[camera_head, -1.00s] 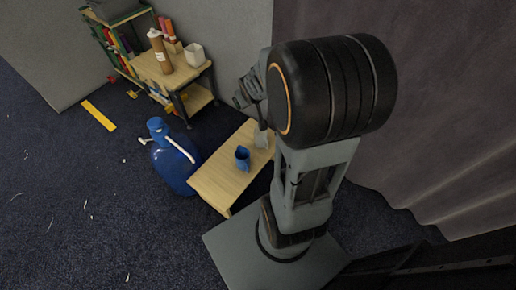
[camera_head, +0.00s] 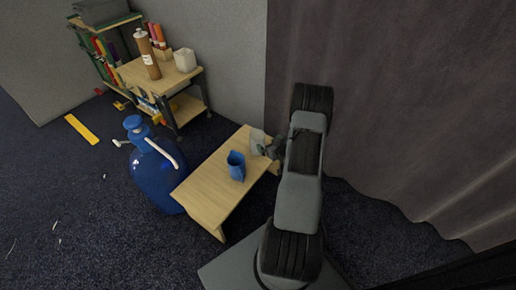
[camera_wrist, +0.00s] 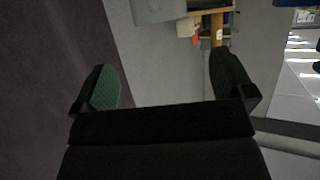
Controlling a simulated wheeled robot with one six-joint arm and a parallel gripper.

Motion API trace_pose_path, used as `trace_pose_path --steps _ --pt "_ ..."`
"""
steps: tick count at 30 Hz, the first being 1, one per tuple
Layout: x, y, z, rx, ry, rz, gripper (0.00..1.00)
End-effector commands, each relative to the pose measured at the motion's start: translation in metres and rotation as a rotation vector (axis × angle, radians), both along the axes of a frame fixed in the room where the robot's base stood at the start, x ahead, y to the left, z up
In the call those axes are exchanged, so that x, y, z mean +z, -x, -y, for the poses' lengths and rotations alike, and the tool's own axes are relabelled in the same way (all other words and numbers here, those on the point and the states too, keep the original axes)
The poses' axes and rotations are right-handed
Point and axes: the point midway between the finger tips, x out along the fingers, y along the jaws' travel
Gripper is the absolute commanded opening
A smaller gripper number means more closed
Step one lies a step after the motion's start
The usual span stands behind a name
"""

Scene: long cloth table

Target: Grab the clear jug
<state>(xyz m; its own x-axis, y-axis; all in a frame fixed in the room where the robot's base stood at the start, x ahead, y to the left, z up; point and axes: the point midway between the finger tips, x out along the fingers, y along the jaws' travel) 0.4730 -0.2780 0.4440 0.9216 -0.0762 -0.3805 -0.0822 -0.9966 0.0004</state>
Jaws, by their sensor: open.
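The clear jug (camera_head: 257,141) is a small, see-through grey vessel at the far right end of the low wooden table (camera_head: 208,192) in the head view. My gripper (camera_head: 271,149) is just right of it, level with the table top; whether they touch cannot be told. In the wrist view my gripper (camera_wrist: 162,85) has its two green-padded fingers wide apart with nothing between them. A pale grey shape (camera_wrist: 160,10) at the top edge of that view may be the jug, cut off by the frame.
A big blue bottle (camera_head: 158,175) stands on the floor at the table's left. A wooden cart (camera_head: 160,80) is behind, and a curtain (camera_head: 400,110) hangs at right. Floor at left is mostly clear.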

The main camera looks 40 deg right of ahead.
Motion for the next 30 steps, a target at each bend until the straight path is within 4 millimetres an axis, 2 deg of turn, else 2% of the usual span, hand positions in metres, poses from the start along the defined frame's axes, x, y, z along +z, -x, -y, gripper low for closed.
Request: trace_pose_path --steps 1,6,14,24,30 --pt "-0.006 -0.009 0.0 0.003 0.001 0.0 1.0" --pt "-0.014 -0.03 0.002 0.0 0.001 -0.001 1.0" --pt "-0.02 -0.044 0.003 -0.001 -0.001 -0.003 1.0" --pt "-0.04 -0.081 0.006 0.0 0.0 -0.002 1.0" --pt "-0.04 -0.087 0.007 -0.001 -0.001 -0.002 1.0"
